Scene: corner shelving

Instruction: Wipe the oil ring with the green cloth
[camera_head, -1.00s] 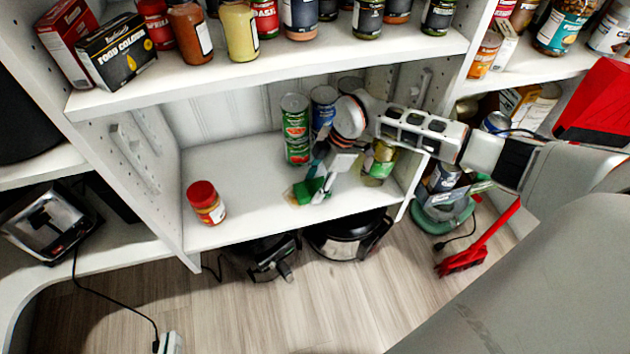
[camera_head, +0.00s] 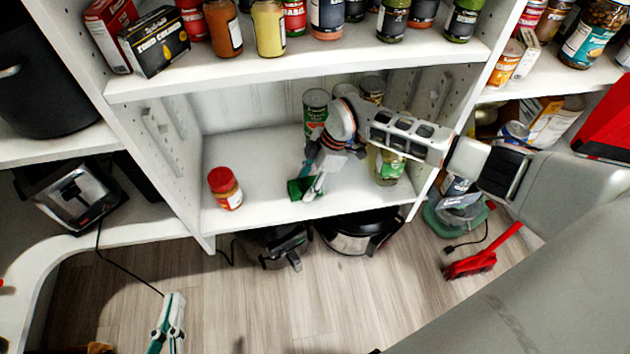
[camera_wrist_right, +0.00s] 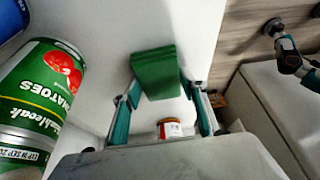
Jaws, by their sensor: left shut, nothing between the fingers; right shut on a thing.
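The green cloth (camera_head: 299,190) is a small folded block on the white lower shelf board (camera_head: 262,215). My right gripper (camera_head: 312,186) is shut on it, reaching in from the right. In the right wrist view the cloth (camera_wrist_right: 155,73) sits between the two teal fingers, low over the white board. I cannot make out the oil ring now; the cloth and gripper cover that patch of board. My left gripper (camera_head: 166,330) is shut and empty at the bottom left, above the wooden floor, away from the shelf.
The upper shelf (camera_head: 300,68) with jars hangs above. The board's left front is clear.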

